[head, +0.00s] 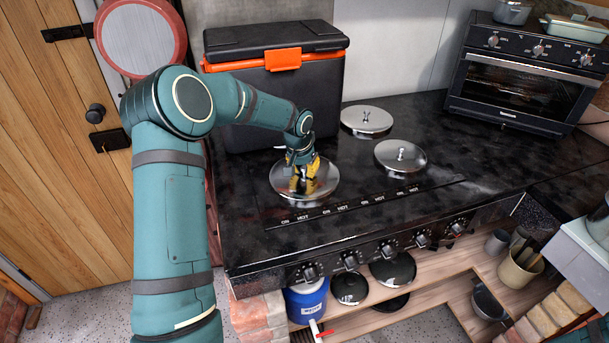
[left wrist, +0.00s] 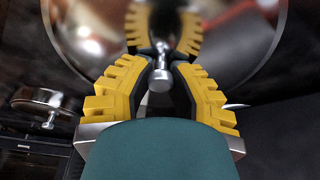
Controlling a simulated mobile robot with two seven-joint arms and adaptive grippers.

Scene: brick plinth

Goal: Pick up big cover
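The big cover (head: 325,185) is a round, shiny metal lid with a knob, at the front left of the black stove top (head: 300,236). It looks flat there; I cannot tell any gap beneath it. My left gripper (head: 302,172) reaches down over its middle. In the left wrist view, the yellow and black fingers (left wrist: 161,62) close in on both sides of the cover's small metal knob, and the cover (left wrist: 85,35) mirrors them. Two smaller lidded burners show: one at the back (head: 366,120) and one at the right (head: 401,157). My right gripper is out of view.
A black cooler box (head: 275,95) with an orange latch stands close behind the big cover. A small oven (head: 525,75) stands at the back right. Knobs (head: 348,261) line the stove's front edge, above a shelf with pans. The counter right of the burners is clear.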

